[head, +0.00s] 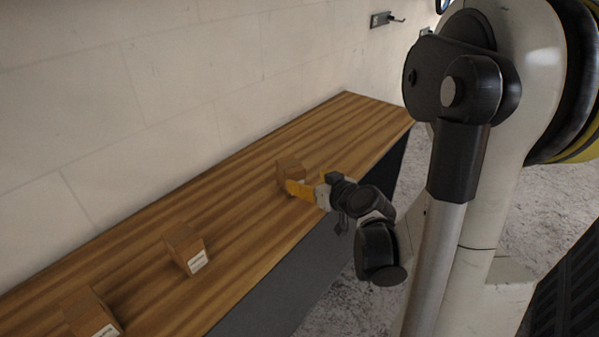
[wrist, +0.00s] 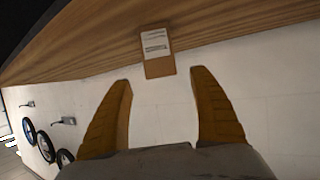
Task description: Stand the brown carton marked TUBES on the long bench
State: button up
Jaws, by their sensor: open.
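A brown carton (head: 289,167) stands on the long wooden bench (head: 235,205), toward its far end. My gripper (head: 293,187) is open at this carton, its yellow fingers overlapping the carton's lower front in the head view. In the wrist view, which is upside down, a brown carton (wrist: 160,68) with a white label stands against the bench top (wrist: 90,55). It sits just ahead of the gap between the open fingers (wrist: 162,80), with no finger visibly closed on it. The label print is too small to read, so I cannot tell whether it says TUBES.
Two more brown cartons with white labels stand on the bench: one nearer (head: 185,248) and one at the lower left (head: 92,314). A pale wall (head: 160,70) runs behind the bench. A wall hook (head: 385,19) is above the far end. Bare bench lies between the cartons.

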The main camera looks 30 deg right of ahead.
jog(key=s+a+r+n+g+y, duration=0.1)
jog(key=s+a+r+g, duration=0.15)
jog(key=a, duration=0.45)
jog(key=s+a+r+g+y, duration=0.1)
jog(key=s+a, duration=0.2)
jog(key=a, duration=0.3)
jog(key=s+a+r+g+h, duration=0.1)
jog(key=s+a+g, duration=0.2)
jog(key=s, duration=0.8)
jog(key=shift+s+a+r, duration=0.2)
jog(key=shift+s+a, duration=0.2)
jog(key=shift+a, duration=0.55)
jog(key=shift+c, duration=0.2)
